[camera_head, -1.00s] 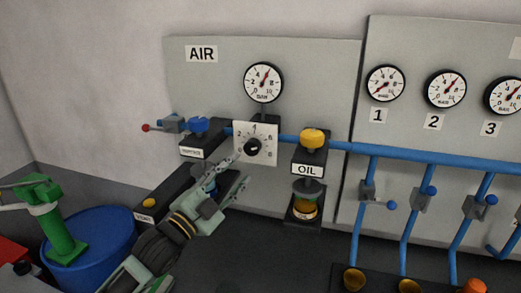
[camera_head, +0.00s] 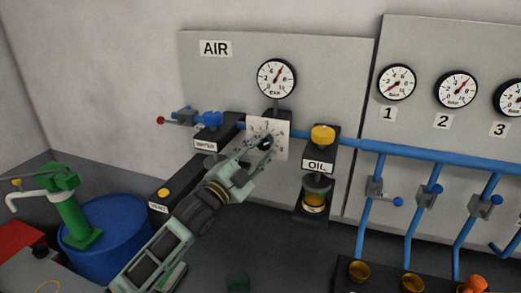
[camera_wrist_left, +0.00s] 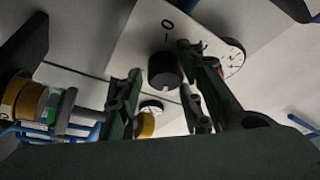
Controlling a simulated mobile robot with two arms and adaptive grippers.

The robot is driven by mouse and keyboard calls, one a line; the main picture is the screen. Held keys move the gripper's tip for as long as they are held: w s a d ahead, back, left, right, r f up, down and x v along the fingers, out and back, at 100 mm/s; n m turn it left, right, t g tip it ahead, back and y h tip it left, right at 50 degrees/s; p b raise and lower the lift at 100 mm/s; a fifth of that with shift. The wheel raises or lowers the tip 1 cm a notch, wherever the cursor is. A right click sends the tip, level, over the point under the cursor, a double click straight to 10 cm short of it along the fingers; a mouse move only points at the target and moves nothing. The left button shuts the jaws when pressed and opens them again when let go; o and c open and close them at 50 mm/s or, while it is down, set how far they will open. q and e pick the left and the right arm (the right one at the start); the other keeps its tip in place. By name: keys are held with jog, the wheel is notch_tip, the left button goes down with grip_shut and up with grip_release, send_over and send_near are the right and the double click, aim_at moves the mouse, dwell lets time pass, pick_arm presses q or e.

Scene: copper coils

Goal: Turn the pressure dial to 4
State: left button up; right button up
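The pressure dial is a black knob (camera_head: 266,142) on a white numbered plate (camera_head: 281,128) on the AIR panel. My left gripper (camera_head: 261,145) reaches it from the lower left and covers much of the plate, so the dial setting cannot be read. In the left wrist view the knob (camera_wrist_left: 165,71) shows ahead, between the two fingers of my left gripper (camera_wrist_left: 162,88). The fingers are apart, with a gap visible beside the knob, and a "0" shows on the plate. My right gripper is not in view.
A round AIR gauge (camera_head: 277,78) hangs above the dial. The WATER unit (camera_head: 206,144) is left of it and the OIL unit (camera_head: 317,165) right. Blue pipes (camera_head: 430,157) run to the right. A blue barrel (camera_head: 110,235) with a green pump (camera_head: 72,205) stands at left.

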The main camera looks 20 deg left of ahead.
pick_arm(q)
jog(key=shift+f, duration=0.15)
jog(key=c, duration=0.7)
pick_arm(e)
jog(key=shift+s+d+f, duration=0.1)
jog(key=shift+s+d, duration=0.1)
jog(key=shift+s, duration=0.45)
